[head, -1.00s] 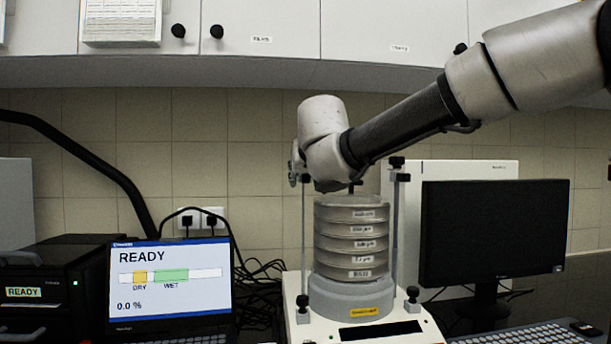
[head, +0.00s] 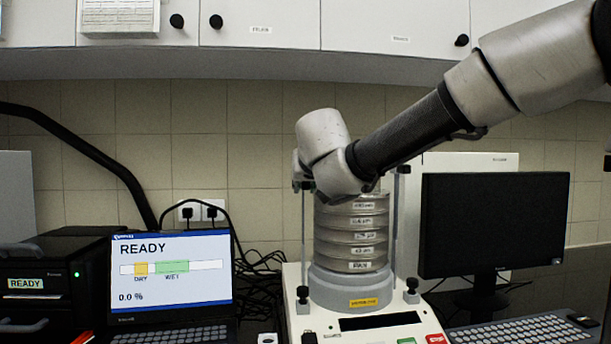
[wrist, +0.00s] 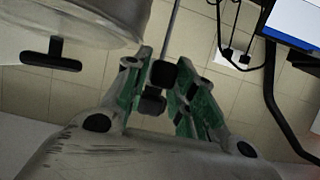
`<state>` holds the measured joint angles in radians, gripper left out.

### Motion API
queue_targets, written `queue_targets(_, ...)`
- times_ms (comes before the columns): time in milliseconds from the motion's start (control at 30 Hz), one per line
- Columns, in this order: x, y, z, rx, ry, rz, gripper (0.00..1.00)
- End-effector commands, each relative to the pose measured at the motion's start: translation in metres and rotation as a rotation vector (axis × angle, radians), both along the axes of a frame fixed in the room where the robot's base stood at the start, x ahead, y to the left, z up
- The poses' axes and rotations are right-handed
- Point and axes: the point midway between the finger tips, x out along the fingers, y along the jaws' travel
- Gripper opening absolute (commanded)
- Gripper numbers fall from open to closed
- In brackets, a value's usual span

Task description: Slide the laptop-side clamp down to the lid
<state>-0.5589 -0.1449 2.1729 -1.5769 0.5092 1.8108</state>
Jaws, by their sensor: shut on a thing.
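The sieve stack (head: 352,237) stands on the shaker between two upright rods; my arm hides its lid in the head view. In the wrist view, the stack's round edge (wrist: 75,20) fills the upper left, with a black T-shaped knob (wrist: 52,55) beside it. The laptop-side clamp (wrist: 161,76) is a small black block on the thin left rod (wrist: 173,25). My gripper (wrist: 165,88) has its green fingers either side of this clamp and is shut on it. In the head view my gripper (head: 300,182) is at the upper left rod, mostly hidden by my wrist.
The laptop (head: 172,275) reads READY, left of the shaker (head: 380,325). A dark monitor (head: 495,225) stands close on the right. The other rod (head: 397,225) stands right of the stack. Cables (head: 255,270) lie behind the laptop. Wall cabinets (head: 260,25) hang above.

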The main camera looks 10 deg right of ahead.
Motion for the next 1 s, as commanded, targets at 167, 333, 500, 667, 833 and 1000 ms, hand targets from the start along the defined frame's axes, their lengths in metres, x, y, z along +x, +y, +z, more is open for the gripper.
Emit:
queue_targets(167, 0.000, 0.000, 0.000, 0.001, 0.000, 0.000, 0.35)
queue_targets(333, 0.000, 0.000, 0.000, 0.001, 0.000, 0.000, 0.41)
queue_targets(500, -0.001, 0.000, 0.001, 0.001, -0.001, 0.000, 0.41)
queue_targets(667, -0.014, 0.002, 0.007, 0.002, -0.003, 0.003, 0.41)
queue_targets(833, -0.048, 0.002, 0.022, 0.004, -0.004, 0.005, 0.41)
queue_targets(1000, -0.082, 0.001, 0.035, 0.003, -0.002, 0.005, 0.41)
